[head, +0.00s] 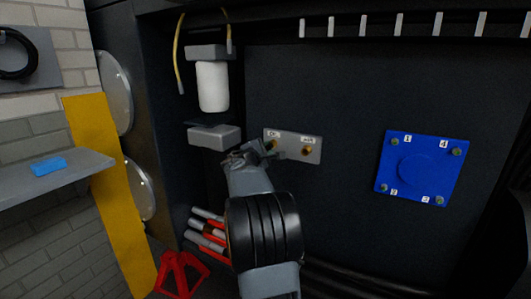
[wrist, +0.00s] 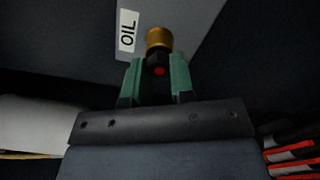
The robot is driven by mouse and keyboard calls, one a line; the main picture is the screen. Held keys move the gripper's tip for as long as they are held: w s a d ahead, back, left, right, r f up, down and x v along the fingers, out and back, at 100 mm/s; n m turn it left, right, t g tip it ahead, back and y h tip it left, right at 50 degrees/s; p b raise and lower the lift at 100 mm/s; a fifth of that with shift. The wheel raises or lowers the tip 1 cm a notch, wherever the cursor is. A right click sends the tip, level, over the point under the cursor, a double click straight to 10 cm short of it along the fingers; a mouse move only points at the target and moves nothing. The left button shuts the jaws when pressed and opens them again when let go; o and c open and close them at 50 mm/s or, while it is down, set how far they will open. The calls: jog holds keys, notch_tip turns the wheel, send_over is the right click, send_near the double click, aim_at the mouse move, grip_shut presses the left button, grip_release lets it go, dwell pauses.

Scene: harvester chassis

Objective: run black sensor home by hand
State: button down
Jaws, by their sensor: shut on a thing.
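My gripper (wrist: 158,66) is shut on the black sensor (wrist: 154,57), a small dark part with a red spot on its rear end. Its green fingers stand on either side of the sensor. The brass port (wrist: 159,36) marked OIL is directly beyond the sensor in the wrist view. The sensor appears to meet the port; how deeply it is seated I cannot tell. In the head view my gripper (head: 263,150) is at the left port of the grey plate (head: 293,154) and hides the sensor. A second brass port (head: 307,150) on the right is bare.
A white filter canister (head: 212,87) hangs above left of my gripper, over a grey block (head: 214,137). A blue plate (head: 419,170) with numbered bolts is to the right. The dark panel between the plates is clear.

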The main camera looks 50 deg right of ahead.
jog(key=m+b, duration=0.4)
jog(key=b, duration=0.2)
jog(key=shift+f+m, duration=0.15)
jog(key=shift+m, duration=0.15)
jog(key=shift+r+m, duration=0.25)
jog(key=shift+m, duration=0.05)
jog(key=c, duration=0.9)
grip_release()
jog(key=shift+d, duration=0.1)
jog(key=shift+c, duration=1.1)
jog(key=shift+f, duration=0.1)
